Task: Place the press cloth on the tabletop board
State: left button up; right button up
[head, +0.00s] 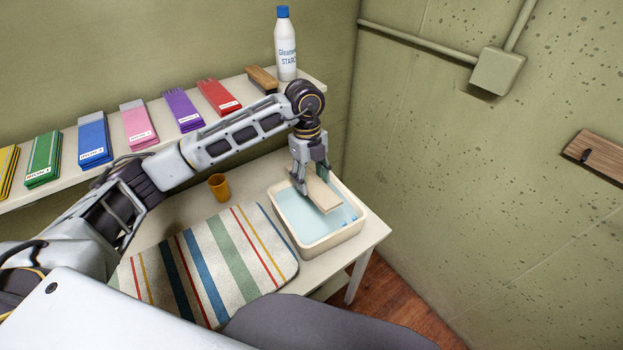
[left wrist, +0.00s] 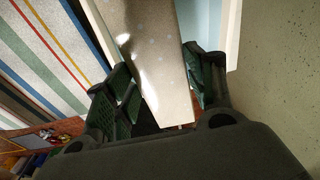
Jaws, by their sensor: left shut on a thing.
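The press cloth (head: 324,195) is a flat, pale beige folded strip. My left gripper (head: 311,180) is shut on one end of it, over the white basin (head: 306,245) of bluish water. In the left wrist view the cloth (left wrist: 160,55) runs between the two dark fingers (left wrist: 160,92). I cannot tell whether its far end touches the water. The tabletop board (head: 213,262), with a striped cover, lies on the table left of the basin. My own body hides its near edge. My right gripper is not in view.
A small orange cup (head: 218,187) stands behind the board. A shelf (head: 163,143) at the back holds several coloured folded cloths, a wooden-backed brush (head: 262,78) and a starch bottle (head: 286,48). A wall with a conduit box (head: 499,71) closes the right side.

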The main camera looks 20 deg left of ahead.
aim_at(193, 274)
jog(key=k+j, duration=0.95)
jog(key=j, duration=0.2)
